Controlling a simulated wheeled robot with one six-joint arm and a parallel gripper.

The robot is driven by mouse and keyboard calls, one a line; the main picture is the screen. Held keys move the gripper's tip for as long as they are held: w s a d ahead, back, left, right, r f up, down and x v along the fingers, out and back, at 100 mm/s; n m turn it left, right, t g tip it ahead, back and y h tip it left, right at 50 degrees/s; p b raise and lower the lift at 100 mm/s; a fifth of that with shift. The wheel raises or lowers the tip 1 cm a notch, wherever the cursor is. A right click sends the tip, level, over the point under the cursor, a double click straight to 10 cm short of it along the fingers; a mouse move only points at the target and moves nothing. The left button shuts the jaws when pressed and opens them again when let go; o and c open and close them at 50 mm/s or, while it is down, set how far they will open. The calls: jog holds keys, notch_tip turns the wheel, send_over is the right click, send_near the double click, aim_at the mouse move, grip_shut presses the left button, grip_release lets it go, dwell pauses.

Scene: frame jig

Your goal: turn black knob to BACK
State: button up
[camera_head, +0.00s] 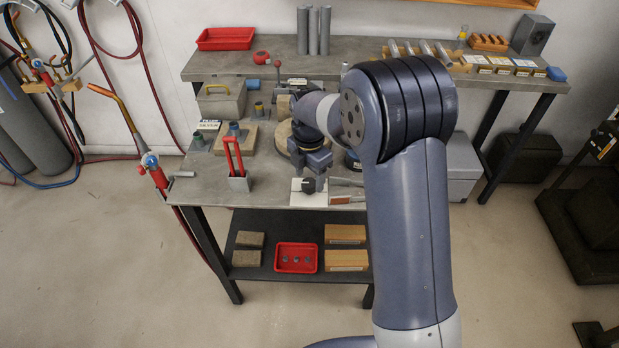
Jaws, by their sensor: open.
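The black knob (308,185) sits on a pale plate (297,199) at the front edge of the grey workbench. Its pointer direction is too small to read, and so are any labels around it. My gripper (318,183) points down just above and beside the knob, with its jaws open. The jaws partly overlap the knob's surroundings in this view, so I cannot tell whether they touch it.
A red-handled tool in a grey holder (239,183) stands left of the knob. Behind my gripper is a round wooden piece (291,147). A wooden block with a blue-topped piece (235,130) lies farther left.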

jog(key=shift+f, duration=0.95)
jog(key=shift+c, duration=0.2)
jog(key=c, duration=1)
